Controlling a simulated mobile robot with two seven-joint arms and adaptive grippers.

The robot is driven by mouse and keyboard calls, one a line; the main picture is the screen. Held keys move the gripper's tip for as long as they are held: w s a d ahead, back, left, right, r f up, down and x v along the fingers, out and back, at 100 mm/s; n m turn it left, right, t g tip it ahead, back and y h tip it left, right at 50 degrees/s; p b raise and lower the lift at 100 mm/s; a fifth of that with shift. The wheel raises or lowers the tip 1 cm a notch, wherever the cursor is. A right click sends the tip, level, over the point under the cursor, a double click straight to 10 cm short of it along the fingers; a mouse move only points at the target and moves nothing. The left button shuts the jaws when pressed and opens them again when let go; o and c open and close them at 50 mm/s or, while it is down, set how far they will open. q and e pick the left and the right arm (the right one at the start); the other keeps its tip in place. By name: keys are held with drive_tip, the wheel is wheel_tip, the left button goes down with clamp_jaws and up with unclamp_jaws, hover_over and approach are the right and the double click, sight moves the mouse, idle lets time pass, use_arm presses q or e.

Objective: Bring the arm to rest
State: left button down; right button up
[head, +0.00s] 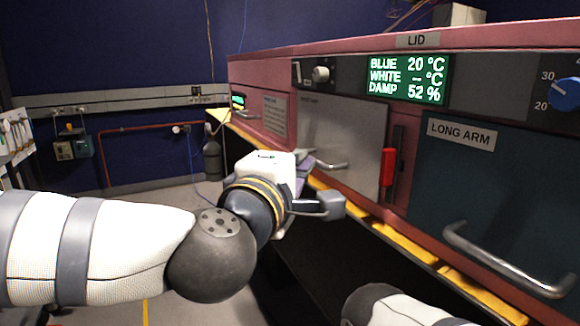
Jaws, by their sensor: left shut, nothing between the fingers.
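My left arm (110,250) comes in from the left, its elbow-like dark joint in the lower middle. My left gripper (326,190) is shut and empty. In the picture it lies just in front of the pink enclosure's grey door, near that door's handle; I cannot tell the exact gap. Part of my right arm (405,312) shows at the bottom edge, and its gripper is out of view.
The pink enclosure (330,47) runs along the right, with a grey door (345,130), a red handle (388,167), a dark "LONG ARM" door (480,190) with a protruding bar handle (505,262), and a green display (407,79). Open floor shows at the back left.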

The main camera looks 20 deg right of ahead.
use_arm(q)
drive_tip(key=s+a+f+m+g+y+p, duration=0.1)
drive_tip(key=s+a+f+m+g, duration=0.15)
drive_tip(key=f, duration=0.65)
drive_tip(key=s+a+f+m+g+y+p, duration=0.1)
drive_tip(key=s+a+f+g, duration=0.15)
drive_tip(key=f, duration=0.65)
drive_tip(key=s+a+f+m+g+y+p, duration=0.1)
drive_tip(key=s+a+f+g+y, duration=0.1)
drive_tip(key=s+a+f, duration=0.6)
drive_tip(key=s+a+f+m+g+y+p, duration=0.15)
drive_tip(key=s+a+f, duration=0.3)
drive_tip(key=f, duration=0.55)
drive_tip(key=s+a+f+m+g+y+p, duration=0.1)
drive_tip(key=s+a+f+g+y, duration=0.1)
drive_tip(key=s+a, duration=1)
drive_tip(key=s+a+f+m+g+y+p, duration=0.1)
drive_tip(key=s+a+g+y, duration=0.3)
drive_tip(key=s+a, duration=0.9)
drive_tip(key=shift+s+a+f+m+g+y, duration=0.3)
drive_tip(key=shift+s+f+m+g, duration=0.25)
drive_tip(key=shift+f, duration=0.25)
use_arm(e)
drive_tip(key=w+r+t, duration=0.2)
drive_tip(key=w+r, duration=0.5)
drive_tip(key=shift+r+t, duration=0.35)
drive_tip(key=shift+t, duration=0.05)
